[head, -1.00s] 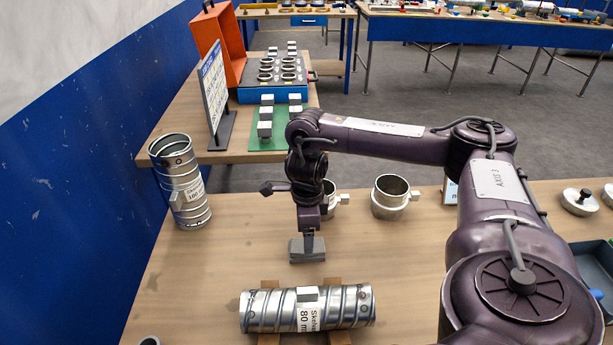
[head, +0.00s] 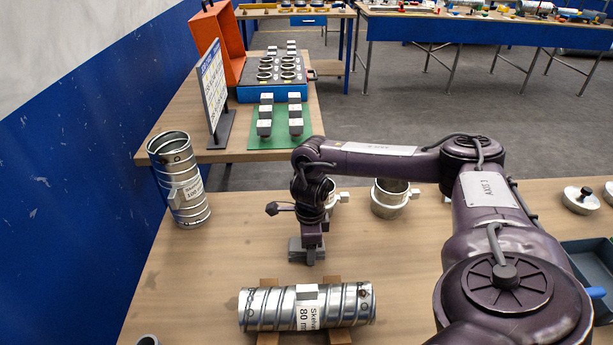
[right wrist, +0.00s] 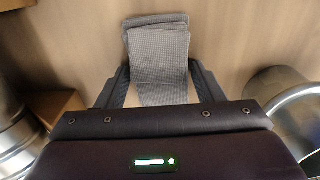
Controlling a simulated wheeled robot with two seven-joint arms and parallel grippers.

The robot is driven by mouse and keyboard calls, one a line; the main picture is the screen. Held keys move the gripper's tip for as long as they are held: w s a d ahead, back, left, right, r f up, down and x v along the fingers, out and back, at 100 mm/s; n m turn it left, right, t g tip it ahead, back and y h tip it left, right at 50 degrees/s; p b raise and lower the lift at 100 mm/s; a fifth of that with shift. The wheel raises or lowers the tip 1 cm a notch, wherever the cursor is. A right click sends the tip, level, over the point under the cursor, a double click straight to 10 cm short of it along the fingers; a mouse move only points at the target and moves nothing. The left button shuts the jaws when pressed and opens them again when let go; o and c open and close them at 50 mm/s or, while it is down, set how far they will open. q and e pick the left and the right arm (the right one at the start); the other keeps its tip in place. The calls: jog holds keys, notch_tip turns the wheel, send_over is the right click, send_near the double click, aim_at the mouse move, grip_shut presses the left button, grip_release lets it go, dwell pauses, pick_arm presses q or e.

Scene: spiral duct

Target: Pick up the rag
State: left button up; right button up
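The rag (head: 294,248) is a small grey folded cloth lying on the wooden table, behind the horizontal duct. My right gripper (head: 311,258) is down at the rag and hides its middle in the head view. In the right wrist view the rag (right wrist: 158,55) has a waffle-like weave and reaches back between the fingers of the right gripper (right wrist: 160,88). The fingers stand apart on either side of it, open. Whether they touch its sides I cannot tell. My left gripper is in neither view.
A spiral duct (head: 270,309) rests on wooden blocks in front of the rag. A taller duct (head: 180,180) stands at the left. Metal fittings (head: 389,199) stand behind the gripper, and a dark tray (head: 590,262) is at the right.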

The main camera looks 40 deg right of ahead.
jog(key=c, duration=0.6)
jog(key=shift+c, duration=0.3)
jog(key=shift+w+r, duration=0.1)
jog(key=shift+r, duration=0.45)
notch_tip(320, 180, up, 5)
jog(key=shift+r, duration=0.15)
notch_tip(320, 180, up, 14)
jog(key=p, duration=0.9)
jog(key=shift+f, duration=0.2)
